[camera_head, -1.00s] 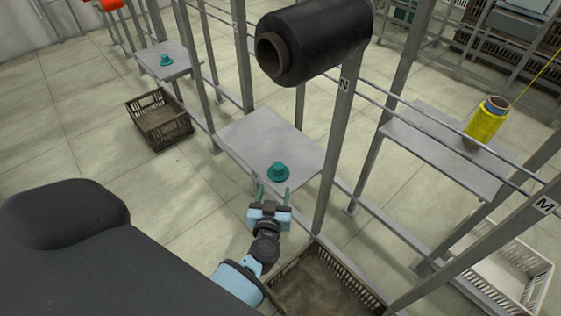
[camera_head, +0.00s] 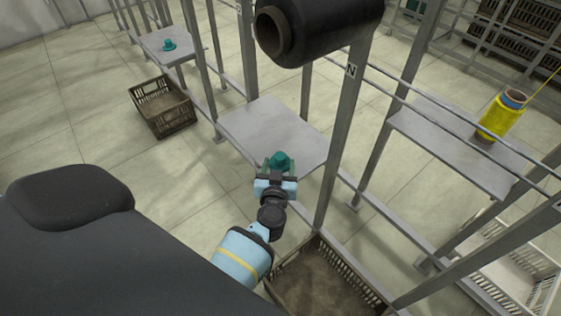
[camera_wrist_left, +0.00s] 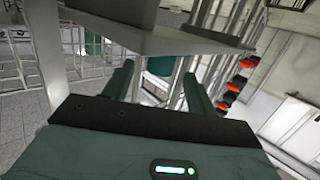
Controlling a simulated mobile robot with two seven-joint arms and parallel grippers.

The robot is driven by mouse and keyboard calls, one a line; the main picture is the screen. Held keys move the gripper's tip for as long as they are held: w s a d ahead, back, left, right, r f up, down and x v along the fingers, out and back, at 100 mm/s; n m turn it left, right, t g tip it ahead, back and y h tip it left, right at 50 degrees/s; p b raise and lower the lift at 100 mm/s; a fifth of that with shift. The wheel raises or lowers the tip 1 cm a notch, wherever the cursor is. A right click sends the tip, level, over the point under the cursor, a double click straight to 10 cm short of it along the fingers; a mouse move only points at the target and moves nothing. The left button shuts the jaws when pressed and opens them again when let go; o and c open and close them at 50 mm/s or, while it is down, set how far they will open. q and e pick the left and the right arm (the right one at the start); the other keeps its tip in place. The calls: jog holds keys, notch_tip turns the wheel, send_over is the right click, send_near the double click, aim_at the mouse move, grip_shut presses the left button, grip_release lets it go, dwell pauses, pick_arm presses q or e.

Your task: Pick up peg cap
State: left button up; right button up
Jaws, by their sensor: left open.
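The teal peg cap (camera_head: 280,159) sits near the front edge of the grey shelf (camera_head: 262,125) below the black bobbin. My left gripper (camera_head: 280,168) reaches it from the front. It is open, with one finger to each side of the cap. In the left wrist view, a teal shape that looks like the cap (camera_wrist_left: 160,66) shows between the two open fingers (camera_wrist_left: 158,80). Whether the fingers touch it cannot be told. My right gripper is not in view.
The black bobbin (camera_head: 325,28) hangs above, beside an upright post (camera_head: 341,130) marked N. Another teal cap (camera_head: 168,45) stands on a farther shelf. A yellow bobbin (camera_head: 500,117) is on the right shelf. A brown crate (camera_head: 163,106) is at the left, and another (camera_head: 352,277) lies below.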

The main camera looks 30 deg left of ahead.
aim_at(279, 162)
pick_arm(q)
jog(key=b+x, duration=0.2)
jog(key=x, duration=0.1)
jog(key=shift+f, duration=0.3)
jog(key=shift+w+a, duration=0.2)
jog(key=shift+w, duration=0.1)
jog(key=shift+w+r, duration=0.1)
jog(key=shift+w, duration=0.1)
jog(key=shift+c, duration=0.5)
jog(key=c, duration=0.7)
jog(key=shift+c, duration=1.2)
